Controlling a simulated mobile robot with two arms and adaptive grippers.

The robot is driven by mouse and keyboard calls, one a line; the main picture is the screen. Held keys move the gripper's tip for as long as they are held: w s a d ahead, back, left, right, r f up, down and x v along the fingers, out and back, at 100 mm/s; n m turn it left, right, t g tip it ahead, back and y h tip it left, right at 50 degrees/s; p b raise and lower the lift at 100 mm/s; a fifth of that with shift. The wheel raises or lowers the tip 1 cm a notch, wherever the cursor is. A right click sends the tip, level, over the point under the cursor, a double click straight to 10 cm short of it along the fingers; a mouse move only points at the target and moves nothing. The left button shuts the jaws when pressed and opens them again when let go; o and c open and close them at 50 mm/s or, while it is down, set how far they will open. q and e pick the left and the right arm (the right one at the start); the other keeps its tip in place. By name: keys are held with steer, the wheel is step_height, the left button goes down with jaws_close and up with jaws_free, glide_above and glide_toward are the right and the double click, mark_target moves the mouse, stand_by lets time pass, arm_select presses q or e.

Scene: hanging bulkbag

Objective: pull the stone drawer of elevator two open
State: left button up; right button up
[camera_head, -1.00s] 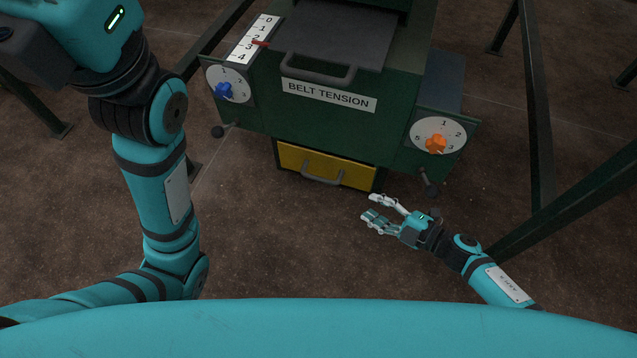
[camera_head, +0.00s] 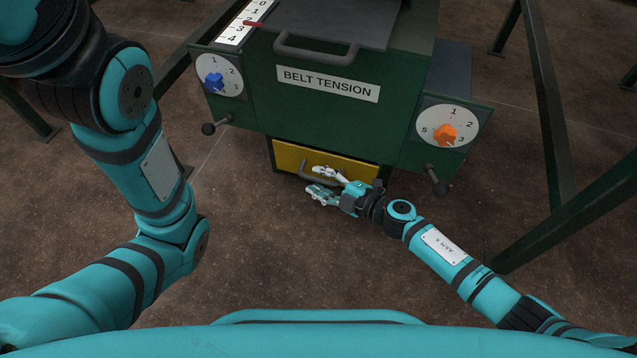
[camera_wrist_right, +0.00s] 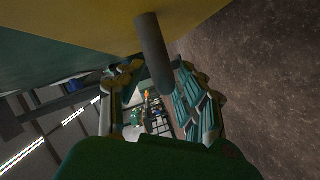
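The yellow drawer (camera_head: 292,157) sits low in the green machine, below the "BELT TENSION" label, and looks closed. Its grey bar handle (camera_head: 306,177) is partly hidden by my right gripper (camera_head: 318,182). In the right wrist view the yellow front (camera_wrist_right: 110,22) fills the top and the handle (camera_wrist_right: 153,52) reaches down between the two spread fingers (camera_wrist_right: 160,105). The gripper is open around or close to the handle; I cannot tell whether it touches. My left arm stands at the left of the head view, its gripper out of the picture.
The green housing (camera_head: 330,122) carries a blue-knob dial (camera_head: 219,76) and an orange-knob dial (camera_head: 447,126). Black ball levers (camera_head: 208,128) hang at both sides. A green frame leg (camera_head: 570,217) stands at right. The brown floor (camera_head: 270,245) before the drawer is clear.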

steer(key=shift+w+a, duration=0.25)
steer(key=shift+a, duration=0.05)
steer(key=shift+c, duration=0.4)
jaws_close()
